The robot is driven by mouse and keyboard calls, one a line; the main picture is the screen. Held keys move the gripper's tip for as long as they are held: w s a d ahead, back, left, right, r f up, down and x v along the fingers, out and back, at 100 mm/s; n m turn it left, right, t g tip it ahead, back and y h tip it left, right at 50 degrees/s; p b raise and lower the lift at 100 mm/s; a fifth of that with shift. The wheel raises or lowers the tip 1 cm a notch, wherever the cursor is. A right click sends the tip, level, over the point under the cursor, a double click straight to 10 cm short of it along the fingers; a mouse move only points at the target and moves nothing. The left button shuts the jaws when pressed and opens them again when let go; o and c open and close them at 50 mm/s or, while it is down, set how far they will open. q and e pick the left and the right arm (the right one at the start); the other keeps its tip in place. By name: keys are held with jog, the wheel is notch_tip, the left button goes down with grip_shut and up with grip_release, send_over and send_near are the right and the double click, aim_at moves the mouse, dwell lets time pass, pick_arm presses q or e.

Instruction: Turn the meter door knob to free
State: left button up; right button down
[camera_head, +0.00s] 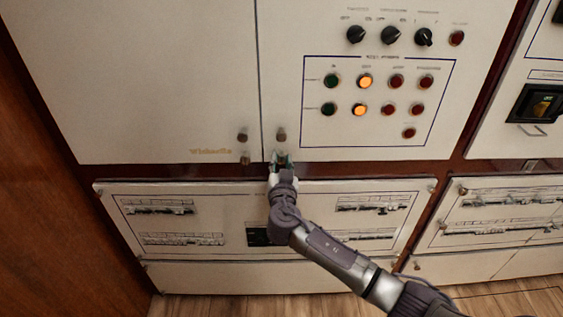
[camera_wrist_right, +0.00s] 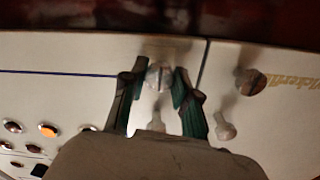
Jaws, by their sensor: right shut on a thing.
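My right gripper (camera_head: 282,160) reaches up to the bottom edge of the right-hand white door (camera_head: 290,60). In the wrist view its two fingers (camera_wrist_right: 160,85) are shut around a small pale knob (camera_wrist_right: 159,76), one finger on each side. In the head view the fingers mostly hide this knob. A second knob (camera_head: 281,135) sits just above it on the same door and also shows in the wrist view (camera_wrist_right: 156,122). Two more knobs, an upper one (camera_head: 242,136) and a lower one (camera_head: 245,158), sit on the left-hand door across the seam. My left gripper is not in view.
The right-hand door carries black rotary switches (camera_head: 391,35) and lit orange lamps (camera_head: 365,82) among other buttons. Below is a breaker panel (camera_head: 215,205), partly behind my right arm. A brown wooden side (camera_head: 40,200) stands at the left.

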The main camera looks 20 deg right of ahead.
jog(key=shift+f+b, duration=0.15)
jog(key=shift+b, duration=0.35)
jog(key=n+b, duration=0.2)
jog(key=b, duration=0.1)
jog(key=shift+f+n+b, duration=0.15)
jog(key=shift+n+b, duration=0.15)
jog(key=shift+b, duration=0.1)
jog(key=shift+r+n+b, duration=0.2)
jog(key=shift+n+b, duration=0.1)
jog(key=shift+n, duration=0.6)
jog(key=n, duration=0.3)
jog(key=shift+r+n, duration=0.15)
jog(key=shift+n, duration=0.15)
jog(key=n+p, duration=0.1)
jog(key=n, duration=0.1)
jog(key=shift+n, duration=0.4)
jog(key=n+p, duration=0.1)
jog(key=n, duration=0.3)
jog(key=shift+n+p, duration=0.7)
jog(key=shift+n, duration=1)
